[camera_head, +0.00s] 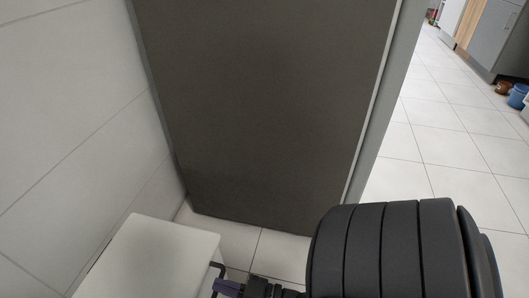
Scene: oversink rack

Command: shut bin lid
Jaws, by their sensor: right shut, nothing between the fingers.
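The white bin (150,258) stands at the bottom left, against the tiled wall. Its flat, pale top faces up; its lower part is cut off by the picture edge, and I cannot tell whether the lid is fully down. My right gripper (226,288) is low in the picture, just right of the bin's right edge. It is shut and empty, with only a small dark and purple part showing. I cannot tell whether it touches the bin. My left gripper is not in view.
A tall dark panel (262,110) stands behind the bin. A light tiled wall (65,110) is on the left. The tiled floor (440,125) is open at the right, with cabinets (493,35), a brown pot (502,88) and a blue container (517,97) far off.

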